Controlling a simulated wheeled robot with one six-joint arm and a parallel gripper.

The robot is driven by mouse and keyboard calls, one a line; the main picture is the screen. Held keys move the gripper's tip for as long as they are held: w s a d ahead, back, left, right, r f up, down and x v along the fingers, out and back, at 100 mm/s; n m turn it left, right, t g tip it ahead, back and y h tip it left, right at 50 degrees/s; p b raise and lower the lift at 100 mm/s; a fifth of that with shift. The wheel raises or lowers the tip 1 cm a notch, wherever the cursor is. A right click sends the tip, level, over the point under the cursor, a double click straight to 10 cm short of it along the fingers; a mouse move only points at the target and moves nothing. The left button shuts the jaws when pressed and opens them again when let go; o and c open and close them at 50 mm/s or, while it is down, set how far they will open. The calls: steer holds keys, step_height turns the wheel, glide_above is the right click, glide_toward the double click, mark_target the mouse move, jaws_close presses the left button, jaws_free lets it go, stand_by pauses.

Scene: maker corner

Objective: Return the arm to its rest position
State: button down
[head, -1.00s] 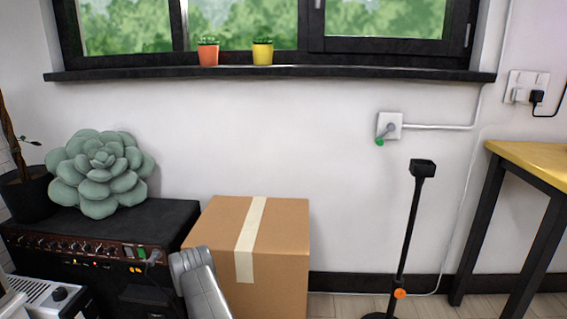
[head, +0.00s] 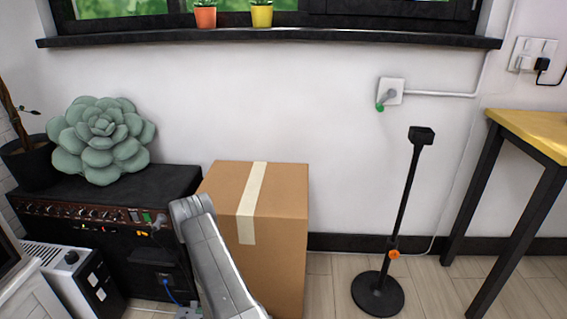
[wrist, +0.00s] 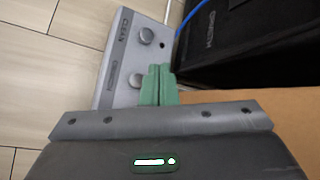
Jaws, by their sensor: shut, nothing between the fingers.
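My arm (head: 215,260) rises from the bottom of the head view, bent at a grey joint in front of the cardboard box and beside the amplifier. My gripper (wrist: 158,85) shows in the wrist view with its two green fingers together and nothing between them. It points down toward the floor. A grey pedal (wrist: 122,60) with knobs and the word CLEAN lies beyond the fingertips, overlapped by them in the picture. I cannot tell the height of the gap. The gripper itself does not show clearly in the head view.
The cardboard box (head: 279,215) stands right of my arm. The black amplifier (head: 60,232), with a plush succulent (head: 103,140) on top, stands left. A black stand (head: 378,294) and a yellow-topped table (head: 540,132) are further right. Floor around the stand is clear.

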steer(key=shift+r, duration=0.4)
steer(key=shift+f+b, duration=1.8)
steer(key=shift+f, duration=1.2)
